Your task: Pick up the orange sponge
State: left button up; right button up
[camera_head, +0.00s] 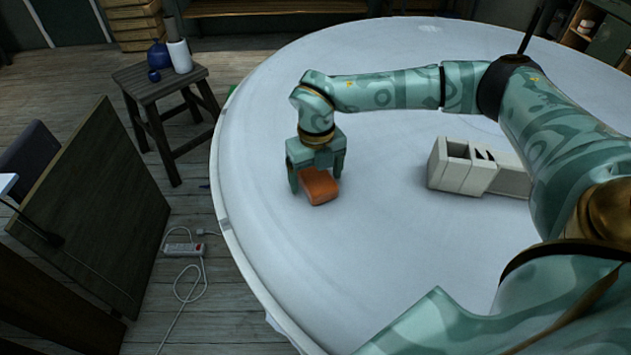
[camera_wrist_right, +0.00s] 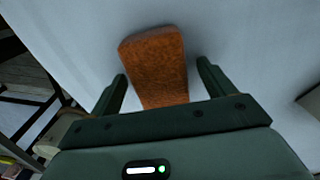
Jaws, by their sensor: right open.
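The orange sponge (camera_head: 320,187) lies on the round white table (camera_head: 300,270), left of its middle. My right gripper (camera_head: 314,177) is open right above it, with one finger on each side of the sponge. In the right wrist view the sponge (camera_wrist_right: 157,66) reaches between the two open fingers of the gripper (camera_wrist_right: 162,85). Gaps show between the fingers and the sponge there, and its near end is hidden by the gripper body. My left gripper does not show.
A pale block-like container (camera_head: 465,167) with open compartments stands on the table to the right. A wooden stool (camera_head: 160,88) with a white cylinder and blue items is off the table at the left. A power strip (camera_head: 184,249) lies on the floor. The table around the sponge is clear.

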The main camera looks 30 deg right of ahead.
jog(key=c, duration=1.1)
jog(key=shift+o, duration=0.2)
jog(key=shift+r, duration=0.1)
jog(key=shift+r, duration=0.6)
jog(key=s+r, duration=0.1)
jog(key=r, duration=0.1)
jog(key=s+d+r+p, duration=0.1)
jog(key=r, duration=0.1)
jog(key=s+d+r+p, duration=0.1)
jog(key=r, duration=0.2)
jog(key=shift+s+d+r, duration=0.1)
jog(key=shift+s+d, duration=0.1)
jog(key=shift+d, duration=0.05)
jog(key=s+d+r+p, duration=0.1)
jog(key=s+d+r, duration=0.3)
jog(key=s, duration=0.4)
jog(key=shift+d+r+p, duration=0.25)
jog(key=shift+d+p, duration=0.1)
jog(key=shift+d, duration=0.55)
